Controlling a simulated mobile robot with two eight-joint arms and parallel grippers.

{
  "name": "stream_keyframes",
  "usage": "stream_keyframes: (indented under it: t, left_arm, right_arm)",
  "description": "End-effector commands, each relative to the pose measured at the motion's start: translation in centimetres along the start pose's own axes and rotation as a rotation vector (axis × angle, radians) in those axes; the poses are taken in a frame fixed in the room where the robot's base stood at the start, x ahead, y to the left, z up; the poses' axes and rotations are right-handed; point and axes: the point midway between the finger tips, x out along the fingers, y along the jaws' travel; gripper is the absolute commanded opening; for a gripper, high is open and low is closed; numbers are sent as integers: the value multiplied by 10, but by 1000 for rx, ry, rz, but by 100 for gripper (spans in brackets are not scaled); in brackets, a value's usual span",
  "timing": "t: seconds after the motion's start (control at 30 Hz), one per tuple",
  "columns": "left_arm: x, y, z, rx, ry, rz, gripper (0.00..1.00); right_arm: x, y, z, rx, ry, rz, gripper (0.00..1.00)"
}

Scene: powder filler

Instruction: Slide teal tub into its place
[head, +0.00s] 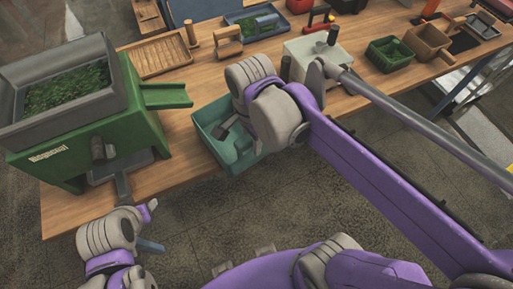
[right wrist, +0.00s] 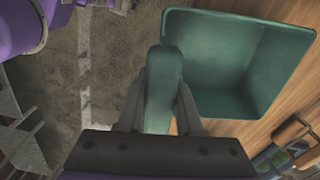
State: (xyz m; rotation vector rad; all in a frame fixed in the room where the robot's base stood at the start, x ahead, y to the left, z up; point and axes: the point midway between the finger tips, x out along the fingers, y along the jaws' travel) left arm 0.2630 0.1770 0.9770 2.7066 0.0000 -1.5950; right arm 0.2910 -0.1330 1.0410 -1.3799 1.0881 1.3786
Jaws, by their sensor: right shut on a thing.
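The teal tub (head: 207,125) is an open, empty-looking box at the table's front edge, right of the green powder machine (head: 75,120) and below its green chute (head: 165,95). In the right wrist view the tub (right wrist: 235,60) shows its inside and a thick handle. My right gripper (right wrist: 163,90) is shut on that handle. In the head view my right wrist covers the tub's right part. I cannot tell whether the tub rests on the table or hangs just above it. My left arm is low at the left, near the table's front edge; its fingers are not clear.
A brown slatted tray (head: 160,57) and a wooden block (head: 228,40) stand behind the chute. A pale grey device (head: 312,55) stands right of the tub. Green and brown bins (head: 390,52) lie farther right. Bare wooden tabletop (head: 185,165) shows left of the tub.

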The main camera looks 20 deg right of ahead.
Motion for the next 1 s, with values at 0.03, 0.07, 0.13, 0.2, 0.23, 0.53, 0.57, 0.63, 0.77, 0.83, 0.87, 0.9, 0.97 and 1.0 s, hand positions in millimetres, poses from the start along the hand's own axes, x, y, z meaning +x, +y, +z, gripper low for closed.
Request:
stream_keyframes:
  t: [0.03,0.07,0.13,0.2,0.23,0.53,0.57,0.63,0.77,0.83,0.87,0.9,0.97,1.0]
  left_arm:
    - [1,0,1,0,-1,0,50]
    - [1,0,2,0,-2,0,50]
    - [2,0,3,0,-3,0,50]
    - [3,0,4,0,-4,0,50]
    - [3,0,4,0,-4,0,50]
    - [5,0,7,0,-7,0,50]
    - [5,0,7,0,-7,0,50]
    - [5,0,7,0,-7,0,50]
    - [6,0,8,0,-8,0,50]
    - [6,0,9,0,-8,0,50]
    - [6,0,8,0,-8,0,50]
    - [6,0,8,0,-8,0,50]
    - [6,0,9,0,-8,0,50]
    - [6,0,9,0,-8,0,50]
  right_arm:
    - [1,-5,-1,0,0,0,0]
    - [1,-7,-1,0,0,0,0]
    - [1,-12,-3,0,0,0,0]
    - [1,-18,-4,0,0,0,0]
    - [1,-20,-4,0,0,0,0]
    - [1,-44,-9,0,0,-1,0]
    - [1,-46,-10,0,0,-1,0]
    - [1,-52,-11,0,0,-1,0]
    - [1,-62,-13,0,0,-1,0]
    - [1,-68,-14,0,0,-1,0]
    - [1,-70,-14,0,0,-1,0]
    - [1,-73,-15,0,0,-1,0]
    - [1,-78,-16,0,0,-1,0]
    - [1,-81,-16,0,0,-1,0]
